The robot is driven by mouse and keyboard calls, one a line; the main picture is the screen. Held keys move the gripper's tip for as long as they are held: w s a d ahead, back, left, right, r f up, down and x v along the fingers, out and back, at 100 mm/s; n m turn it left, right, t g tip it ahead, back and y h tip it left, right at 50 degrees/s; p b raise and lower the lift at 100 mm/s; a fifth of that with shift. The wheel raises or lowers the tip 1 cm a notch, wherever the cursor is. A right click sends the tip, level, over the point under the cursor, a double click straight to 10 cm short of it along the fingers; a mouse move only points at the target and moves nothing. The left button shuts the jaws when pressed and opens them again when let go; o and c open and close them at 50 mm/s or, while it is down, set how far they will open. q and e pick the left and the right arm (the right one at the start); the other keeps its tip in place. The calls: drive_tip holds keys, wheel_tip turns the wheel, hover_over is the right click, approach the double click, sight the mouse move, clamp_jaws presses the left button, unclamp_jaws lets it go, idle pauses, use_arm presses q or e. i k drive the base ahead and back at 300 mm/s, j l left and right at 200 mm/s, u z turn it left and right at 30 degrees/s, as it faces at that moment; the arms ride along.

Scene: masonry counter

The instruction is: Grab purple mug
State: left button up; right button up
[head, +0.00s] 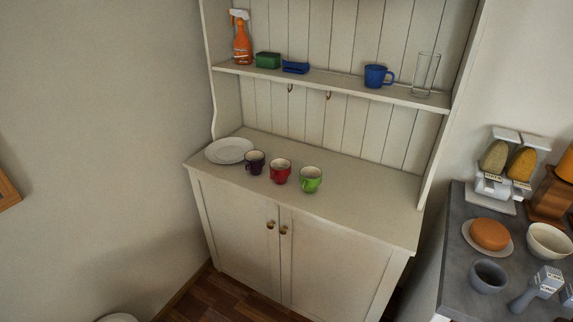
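A dark purple mug (254,163) stands upright on the counter of a cream hutch (365,196), toward its left side. A white plate (229,150) lies just left of the mug, and the two look very close; I cannot tell whether they touch. A red mug (280,173) stands to the right of the purple mug, and a green mug (311,181) stands right of the red one. Neither of my grippers shows in the head view.
The hutch shelf above holds an orange spray bottle (242,42), a green sponge (268,60), a blue item (295,67), a blue mug (376,76) and a clear glass (425,74). The hutch counter's right part is free. A grey counter (454,258) at right is crowded.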

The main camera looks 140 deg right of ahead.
sight(254, 160)
drive_tip(key=z, duration=4.3)
drive_tip(key=i+j+u, duration=0.1)
drive_tip(key=i, duration=0.2)
drive_tip(key=i+j, duration=0.2)
drive_tip(key=i+u, duration=0.05)
drive_tip(key=i, duration=0.05)
